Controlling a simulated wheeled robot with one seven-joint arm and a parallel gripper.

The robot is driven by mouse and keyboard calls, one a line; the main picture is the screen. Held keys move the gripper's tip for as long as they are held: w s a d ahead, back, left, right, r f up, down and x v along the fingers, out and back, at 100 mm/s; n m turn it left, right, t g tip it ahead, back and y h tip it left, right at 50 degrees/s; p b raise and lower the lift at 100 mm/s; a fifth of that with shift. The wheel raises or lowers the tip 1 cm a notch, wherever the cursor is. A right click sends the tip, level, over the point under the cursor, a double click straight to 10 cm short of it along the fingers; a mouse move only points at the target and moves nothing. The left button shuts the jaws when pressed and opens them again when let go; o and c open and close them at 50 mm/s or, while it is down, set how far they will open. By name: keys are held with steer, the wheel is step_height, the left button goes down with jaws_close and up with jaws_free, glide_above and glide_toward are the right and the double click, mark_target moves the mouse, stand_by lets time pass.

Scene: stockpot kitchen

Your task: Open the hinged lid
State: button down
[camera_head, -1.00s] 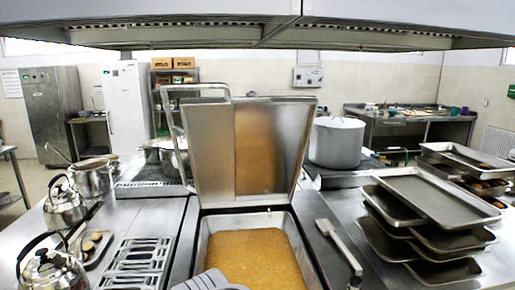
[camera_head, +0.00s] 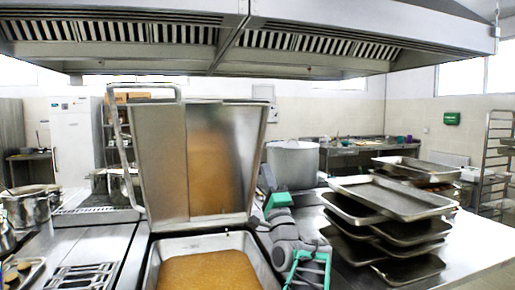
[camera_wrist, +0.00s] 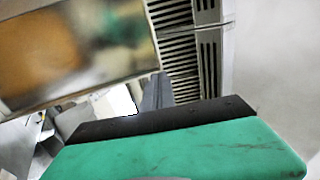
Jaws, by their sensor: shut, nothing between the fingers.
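The hinged lid (camera_head: 160,165) is a square steel panel standing raised at the back of the pan, tilted slightly back. A tubular handle (camera_head: 118,130) runs along its left side. The open pan (camera_head: 236,240) below holds an orange-brown food (camera_head: 208,272). My gripper (camera_head: 267,180) is just right of the lid's right edge and points upward. In the wrist view its narrow grey fingers (camera_wrist: 156,92) are together and empty, with the lid's blurred underside (camera_wrist: 95,45) close at upper left. I cannot tell whether the fingers touch the lid.
Stacked metal trays (camera_head: 390,205) stand on the right counter, and a large stockpot (camera_head: 293,165) is behind my arm. A ventilation hood (camera_head: 200,35) hangs above. Pots (camera_head: 30,207) stand at left. The counter right of the trays is clear.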

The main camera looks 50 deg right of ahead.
steer(key=p+x, duration=0.5)
steer(key=x, duration=0.7)
steer(key=shift+w+r, duration=0.25)
